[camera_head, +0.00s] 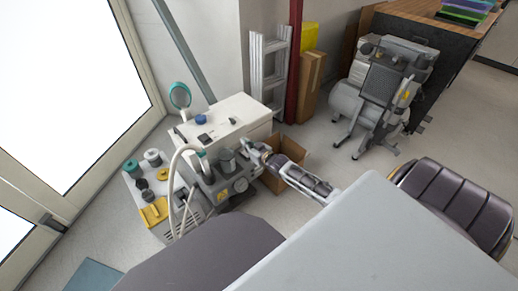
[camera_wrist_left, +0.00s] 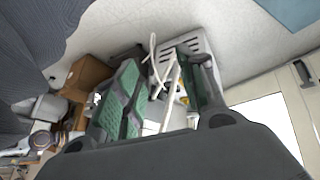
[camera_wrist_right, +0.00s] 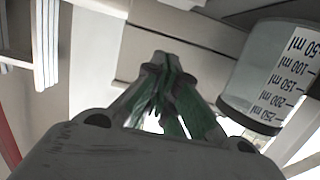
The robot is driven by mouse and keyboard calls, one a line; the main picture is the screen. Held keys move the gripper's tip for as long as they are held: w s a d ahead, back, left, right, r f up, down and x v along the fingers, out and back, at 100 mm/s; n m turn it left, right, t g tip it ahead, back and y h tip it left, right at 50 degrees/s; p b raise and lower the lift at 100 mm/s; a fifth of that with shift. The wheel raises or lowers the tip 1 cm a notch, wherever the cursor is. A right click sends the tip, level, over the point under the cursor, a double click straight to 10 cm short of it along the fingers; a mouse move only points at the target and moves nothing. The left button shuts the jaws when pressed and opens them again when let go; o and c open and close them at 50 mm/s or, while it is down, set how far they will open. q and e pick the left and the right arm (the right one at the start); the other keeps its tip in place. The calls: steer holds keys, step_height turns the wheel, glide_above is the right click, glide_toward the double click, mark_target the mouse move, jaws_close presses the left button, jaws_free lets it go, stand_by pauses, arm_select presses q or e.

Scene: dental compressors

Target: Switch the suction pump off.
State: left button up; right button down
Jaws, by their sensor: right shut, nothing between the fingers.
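The suction pump (camera_head: 210,190) is a grey unit with a clear jar (camera_head: 227,160), a pale hose (camera_head: 172,175) and a yellow label, standing against the white cabinet at left centre. I cannot make out its switch. My right gripper (camera_head: 249,146) is shut and empty, just right of the jar and close to the cabinet front. In the right wrist view its closed green fingers (camera_wrist_right: 166,75) point at a pale surface, with the jar marked in ml (camera_wrist_right: 268,75) to their right, apart. My left gripper (camera_wrist_left: 160,90) is open and empty; it is hidden in the head view.
A white cabinet (camera_head: 235,115) stands behind the pump, with a cardboard box (camera_head: 293,160) right of it. A ladder (camera_head: 268,70) leans at the back. A compressor (camera_head: 380,95) stands right; floor between is open.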

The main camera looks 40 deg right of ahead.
arm_select(q)
step_height(320, 180, up, 9)
steer(key=s+a+g+y+p, duration=0.1)
steer(key=a+p, duration=0.1)
steer(key=p, duration=0.2)
steer(key=shift+s+a+m+g, duration=0.15)
steer(key=shift+a+m+g, duration=0.15)
steer(key=shift+g, duration=0.1)
arm_select(e)
steer(key=r+v, duration=0.1)
steer(key=v, duration=0.8)
steer(key=shift+r, duration=0.3)
steer(key=shift+a, duration=0.1)
